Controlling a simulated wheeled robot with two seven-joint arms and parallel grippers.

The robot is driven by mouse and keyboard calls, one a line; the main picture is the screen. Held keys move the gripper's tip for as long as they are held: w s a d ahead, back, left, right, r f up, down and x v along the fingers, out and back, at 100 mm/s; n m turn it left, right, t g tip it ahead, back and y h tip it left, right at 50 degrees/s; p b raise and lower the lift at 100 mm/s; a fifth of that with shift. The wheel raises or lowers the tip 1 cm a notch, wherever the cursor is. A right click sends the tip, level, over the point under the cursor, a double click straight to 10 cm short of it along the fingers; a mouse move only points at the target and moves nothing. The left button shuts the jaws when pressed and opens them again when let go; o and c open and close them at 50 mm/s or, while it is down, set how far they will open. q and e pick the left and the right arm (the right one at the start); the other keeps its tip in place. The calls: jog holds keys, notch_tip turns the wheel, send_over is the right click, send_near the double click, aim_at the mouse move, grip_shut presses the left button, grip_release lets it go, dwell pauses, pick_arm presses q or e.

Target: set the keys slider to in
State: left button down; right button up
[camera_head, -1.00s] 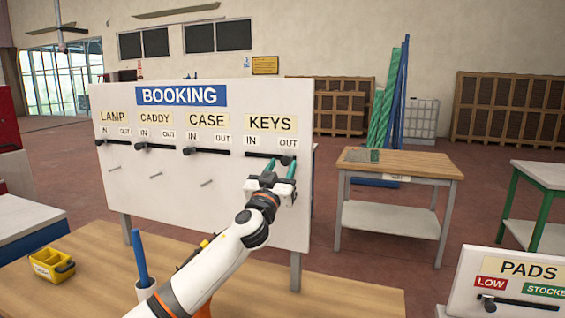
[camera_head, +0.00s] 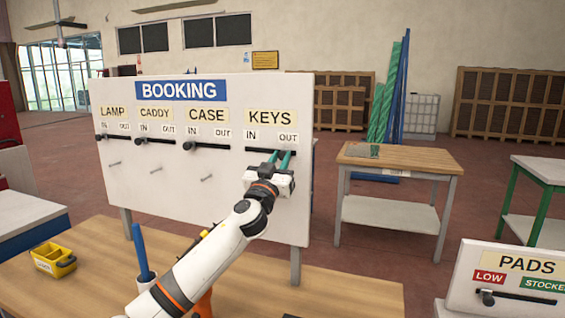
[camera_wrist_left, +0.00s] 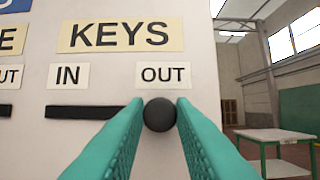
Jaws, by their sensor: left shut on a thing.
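The keys slider is a dark slot (camera_head: 258,150) under the KEYS label (camera_head: 270,116) on the white BOOKING board (camera_head: 225,220). Its round black knob (camera_wrist_left: 159,114) is at the right end of the slot, below the OUT label (camera_wrist_left: 163,75). The IN label (camera_wrist_left: 68,76) is above the left part of the slot. My left gripper (camera_head: 281,157) is at the knob, with its teal fingers shut on either side of it. My right gripper is not in view.
The lamp (camera_head: 100,137), caddy (camera_head: 138,141) and case (camera_head: 188,146) knobs are at the left ends of their slots. Several pegs stick out below. A wooden table (camera_head: 60,290) with a yellow caddy (camera_head: 52,261) and a blue rod (camera_head: 141,253) lies in front.

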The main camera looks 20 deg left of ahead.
aim_at(241, 157)
pick_arm(q)
jog(key=a, duration=1)
jog(key=shift+w+a, duration=0.2)
jog(key=shift+a, duration=0.1)
jog(key=c, duration=1.6)
grip_release()
jog(key=o, duration=0.4)
jog(key=shift+a+f, duration=0.1)
jog(key=shift+a, duration=0.15)
jog(key=shift+c, duration=0.2)
jog(key=shift+d, duration=0.1)
jog(key=b+v, duration=0.4)
jog(key=v, duration=0.8)
